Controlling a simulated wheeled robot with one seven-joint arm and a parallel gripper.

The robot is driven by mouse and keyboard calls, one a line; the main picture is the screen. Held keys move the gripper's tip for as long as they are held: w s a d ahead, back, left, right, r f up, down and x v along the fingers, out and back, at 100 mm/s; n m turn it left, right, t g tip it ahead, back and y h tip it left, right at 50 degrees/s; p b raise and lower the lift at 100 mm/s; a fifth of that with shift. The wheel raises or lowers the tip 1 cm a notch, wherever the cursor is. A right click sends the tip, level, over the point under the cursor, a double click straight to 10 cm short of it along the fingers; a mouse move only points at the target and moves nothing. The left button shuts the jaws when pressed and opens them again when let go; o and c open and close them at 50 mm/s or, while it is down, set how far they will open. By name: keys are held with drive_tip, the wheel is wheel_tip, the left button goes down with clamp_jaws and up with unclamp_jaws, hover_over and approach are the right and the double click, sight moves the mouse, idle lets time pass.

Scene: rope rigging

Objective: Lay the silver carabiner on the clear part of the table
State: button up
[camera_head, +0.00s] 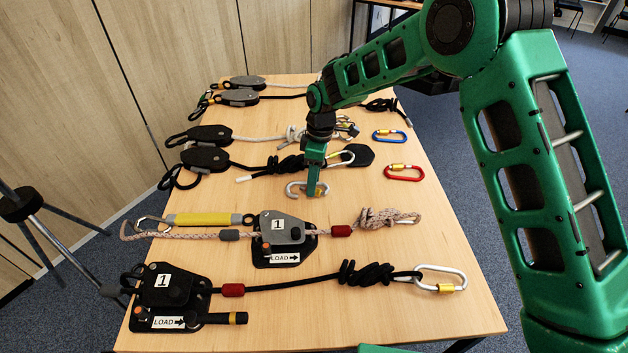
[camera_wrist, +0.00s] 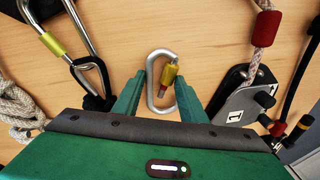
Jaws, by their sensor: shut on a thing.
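A silver carabiner (camera_head: 294,187) with a yellow and red sleeve sits between the fingers of my gripper (camera_head: 313,188), at mid-table in the head view. In the wrist view the carabiner (camera_wrist: 151,84) stands between the two green fingertips (camera_wrist: 160,92), and my gripper is shut on it. It is at or just above the wooden table (camera_head: 400,222); I cannot tell whether it touches. My fingers hide part of it in the head view. Bare wood shows around it in the wrist view, and to its right in the head view.
A black rope with a silver carabiner (camera_head: 341,157) lies just behind. A red carabiner (camera_head: 404,172) and a blue one (camera_head: 390,135) lie to the right. A grey numbered rope device (camera_head: 281,232) is in front, with a black one (camera_head: 163,289) nearer. Several pulleys line the left edge.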

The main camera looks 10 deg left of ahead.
sight(318, 183)
drive_tip(key=shift+s+f, duration=0.1)
drive_tip(key=shift+f, duration=0.4)
drive_tip(key=shift+d+f, duration=0.1)
drive_tip(key=shift+f, duration=0.1)
drive_tip(key=o, duration=1.1)
drive_tip(key=shift+s, duration=0.1)
drive_tip(key=shift+r, duration=0.35)
drive_tip(key=r, duration=0.4)
drive_tip(key=w+r, duration=0.1)
drive_tip(key=r, duration=0.7)
drive_tip(key=shift+w+d+r, duration=0.35)
drive_tip(key=shift+d, duration=0.05)
drive_tip(key=shift+d, duration=0.1)
